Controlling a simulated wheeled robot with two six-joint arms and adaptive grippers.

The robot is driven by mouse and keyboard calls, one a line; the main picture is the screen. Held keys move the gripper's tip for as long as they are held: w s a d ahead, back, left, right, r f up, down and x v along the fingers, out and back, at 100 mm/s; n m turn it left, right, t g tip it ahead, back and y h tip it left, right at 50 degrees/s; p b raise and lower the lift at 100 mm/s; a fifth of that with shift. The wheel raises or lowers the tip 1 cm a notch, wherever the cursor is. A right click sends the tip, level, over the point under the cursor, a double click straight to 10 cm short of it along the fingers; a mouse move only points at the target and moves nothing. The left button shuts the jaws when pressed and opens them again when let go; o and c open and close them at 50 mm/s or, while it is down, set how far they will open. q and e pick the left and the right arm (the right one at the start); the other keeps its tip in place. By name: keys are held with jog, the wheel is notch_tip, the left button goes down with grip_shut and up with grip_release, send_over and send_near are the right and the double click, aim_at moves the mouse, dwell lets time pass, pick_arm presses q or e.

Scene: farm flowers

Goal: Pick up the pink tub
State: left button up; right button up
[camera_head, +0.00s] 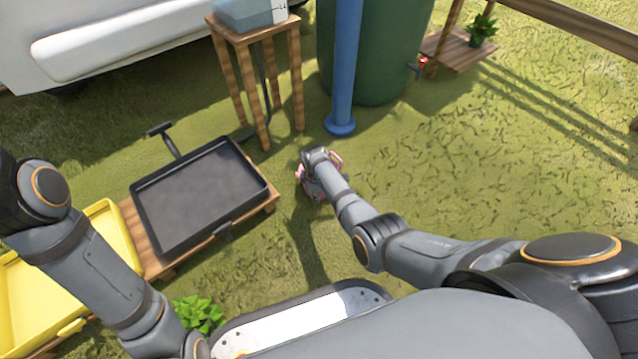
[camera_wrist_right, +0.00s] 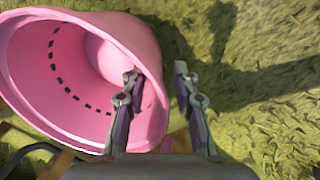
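The pink tub (camera_wrist_right: 75,60) fills the left of the right wrist view, its open mouth toward the camera and a row of dark dashes inside. In the head view the tub (camera_head: 336,160) is on the grass, mostly hidden behind my right arm's end. My right gripper (camera_wrist_right: 157,82) is open at the tub's rim. One finger overlaps the tub's inside and the other is outside it, with the near wall between them and a gap to the outer finger. My left arm shows in the head view, but its gripper is out of frame.
A black tray (camera_head: 200,195) on a wooden pallet and a yellow container (camera_head: 100,225) stand to the left. A wooden stand (camera_head: 250,40), a blue post (camera_head: 343,70) and a green barrel (camera_head: 385,50) are behind the tub. Open grass (camera_head: 480,160) lies right.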

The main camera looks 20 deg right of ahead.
grip_shut()
dwell(0.3)
dwell(0.3)
